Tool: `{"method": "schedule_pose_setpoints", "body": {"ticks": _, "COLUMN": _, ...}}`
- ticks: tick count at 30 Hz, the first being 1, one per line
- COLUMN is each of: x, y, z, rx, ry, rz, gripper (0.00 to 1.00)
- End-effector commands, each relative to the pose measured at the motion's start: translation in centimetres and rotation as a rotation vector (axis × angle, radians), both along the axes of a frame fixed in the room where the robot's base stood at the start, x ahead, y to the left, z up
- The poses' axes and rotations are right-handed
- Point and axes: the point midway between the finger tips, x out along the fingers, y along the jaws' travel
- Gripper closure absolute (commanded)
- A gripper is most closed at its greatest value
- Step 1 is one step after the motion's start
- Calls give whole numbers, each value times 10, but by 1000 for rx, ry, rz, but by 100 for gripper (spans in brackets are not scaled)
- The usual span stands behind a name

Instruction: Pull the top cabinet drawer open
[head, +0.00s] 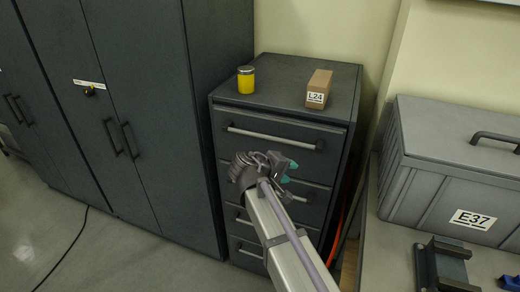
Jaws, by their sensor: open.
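The dark grey drawer cabinet (342,95) stands against the wall in the head view. Its top drawer (240,118) looks closed, with a long light bar handle (268,137) across its front. My gripper (287,171) is in front of the cabinet, just below and to the right of the handle's middle in the picture. Its teal-tipped jaws are open and hold nothing that I can see. I cannot tell how far the jaws are from the drawer front. My arm hides parts of the lower drawers.
A yellow jar (246,81) and a brown box labelled L24 (318,90) stand on the cabinet top. Tall dark lockers (150,110) are on the left. A grey case labelled E37 (445,160) sits on a bench at right, behind a dark bracket (442,266). A cable (62,250) lies on the floor.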

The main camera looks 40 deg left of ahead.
Motion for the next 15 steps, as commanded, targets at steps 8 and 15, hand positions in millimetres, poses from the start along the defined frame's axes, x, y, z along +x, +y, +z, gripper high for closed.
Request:
{"method": "schedule_pose_setpoints", "body": {"ticks": 8, "x": -33, "y": 120, "z": 46, "rx": -166, "ry": -336, "rz": 238, "gripper": 59}}
{"method": "schedule_pose_setpoints", "body": {"ticks": 15, "x": -15, "y": 117, "z": 42, "rx": -167, "ry": -337, "rz": 235, "gripper": 59}}
